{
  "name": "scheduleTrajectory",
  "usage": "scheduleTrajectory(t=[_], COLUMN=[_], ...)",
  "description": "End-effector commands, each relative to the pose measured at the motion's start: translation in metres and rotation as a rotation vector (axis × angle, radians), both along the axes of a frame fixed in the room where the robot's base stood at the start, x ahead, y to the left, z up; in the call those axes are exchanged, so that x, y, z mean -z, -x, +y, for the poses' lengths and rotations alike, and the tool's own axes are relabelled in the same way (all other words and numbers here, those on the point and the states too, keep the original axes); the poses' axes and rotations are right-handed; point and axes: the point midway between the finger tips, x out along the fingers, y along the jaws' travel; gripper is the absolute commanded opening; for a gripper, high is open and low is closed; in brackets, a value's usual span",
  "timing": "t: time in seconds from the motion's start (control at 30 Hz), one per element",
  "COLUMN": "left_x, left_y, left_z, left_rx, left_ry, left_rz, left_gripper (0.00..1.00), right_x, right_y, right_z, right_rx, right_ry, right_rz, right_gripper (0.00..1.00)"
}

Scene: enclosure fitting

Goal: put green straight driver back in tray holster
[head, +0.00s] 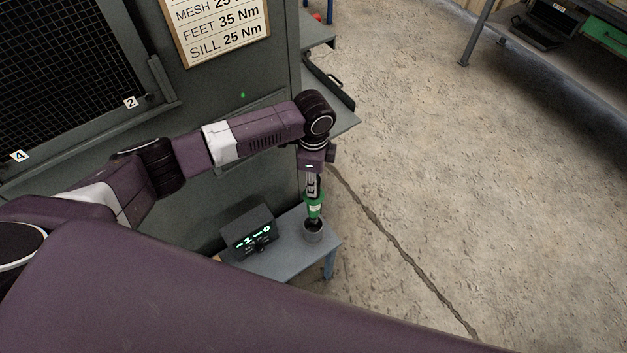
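The green straight driver (314,207) stands about upright at the right side of the small grey tray table (287,262). Its lower end is at the mouth of a round grey holster (312,234); I cannot tell how deep it sits. My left gripper (313,192) points down at the driver's upper part, with its fingers around it and apparently closed on it. The fingertips are small and partly hidden by the driver. My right gripper is not in view.
A dark box with a lit green display (249,233) stands on the tray left of the holster. The grey enclosure (210,95) with a mesh panel and a torque sign (222,25) rises behind my arm. A workbench (560,40) is at the top right. Open concrete floor lies to the right.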

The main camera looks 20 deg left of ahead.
Motion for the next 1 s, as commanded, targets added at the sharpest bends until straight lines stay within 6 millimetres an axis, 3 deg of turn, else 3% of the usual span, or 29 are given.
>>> scheduleTrajectory(t=[0.03,0.67,1.0], left_x=[0.007,0.06,0.088], left_y=[-0.002,-0.001,-0.001], left_z=[-0.001,0.0,-0.001], left_rx=[0.0,0.0,0.001], left_ry=[0.001,0.001,0.002], left_rz=[-0.004,-0.004,-0.002], left_gripper=[0.0,0.0,0.0], right_x=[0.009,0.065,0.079], right_y=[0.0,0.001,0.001], right_z=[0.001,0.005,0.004], right_rx=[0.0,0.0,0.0], right_ry=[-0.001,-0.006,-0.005], right_rz=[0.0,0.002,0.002], right_gripper=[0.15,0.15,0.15])
